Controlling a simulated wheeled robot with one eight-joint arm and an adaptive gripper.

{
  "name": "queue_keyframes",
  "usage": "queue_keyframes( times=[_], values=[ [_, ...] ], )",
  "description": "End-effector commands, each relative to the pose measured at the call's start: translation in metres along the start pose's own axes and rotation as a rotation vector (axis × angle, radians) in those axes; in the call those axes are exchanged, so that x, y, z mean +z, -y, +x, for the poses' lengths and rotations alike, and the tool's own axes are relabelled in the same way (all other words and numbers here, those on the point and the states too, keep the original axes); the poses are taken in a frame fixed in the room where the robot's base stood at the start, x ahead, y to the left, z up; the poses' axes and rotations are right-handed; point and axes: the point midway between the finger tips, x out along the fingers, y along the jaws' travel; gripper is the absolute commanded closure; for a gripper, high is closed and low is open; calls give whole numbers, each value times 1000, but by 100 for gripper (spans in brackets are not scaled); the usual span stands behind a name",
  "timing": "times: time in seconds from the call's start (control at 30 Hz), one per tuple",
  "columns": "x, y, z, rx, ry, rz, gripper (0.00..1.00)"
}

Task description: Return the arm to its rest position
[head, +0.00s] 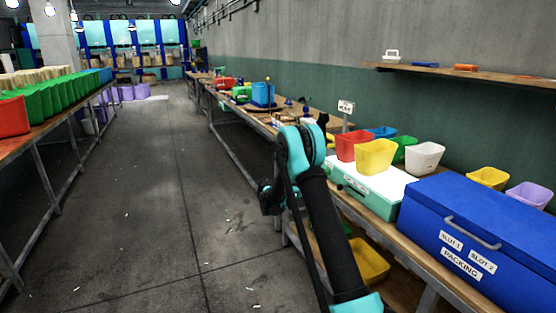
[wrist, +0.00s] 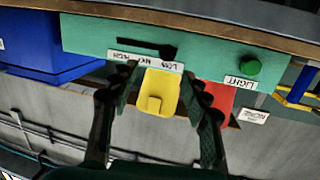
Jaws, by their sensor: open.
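My arm (head: 325,210) reaches up from the bottom of the head view beside the right-hand bench, bent at a teal joint. Its dark end hangs on the left side of that joint over the aisle, too small there to show the fingers. In the wrist view, which looks upside down, my gripper (wrist: 162,88) has its two dark fingers wide apart with nothing held. A yellow bin (wrist: 158,95) shows between the fingers, beyond them. I cannot tell the exact distance to it.
The green box with a white top (head: 372,187) and blue packing box (head: 480,235) stand on the right bench. The yellow bin (head: 376,158) and red bin (head: 352,146) are by the green box. A left bench (head: 60,120) holds several bins.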

Motion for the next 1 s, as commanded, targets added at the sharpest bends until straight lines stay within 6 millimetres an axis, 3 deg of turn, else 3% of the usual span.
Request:
queue_keyframes(
  times=[0.2, 0.47, 0.77, 1.0],
  values=[
    [-25, -48, 13, -38, 208, -231, 53],
    [-38, -118, 11, -154, 446, -479, 53],
    [-37, -212, -15, -369, 681, -706, 53],
    [-25, -290, -51, -595, 823, -834, 53]
  ],
)
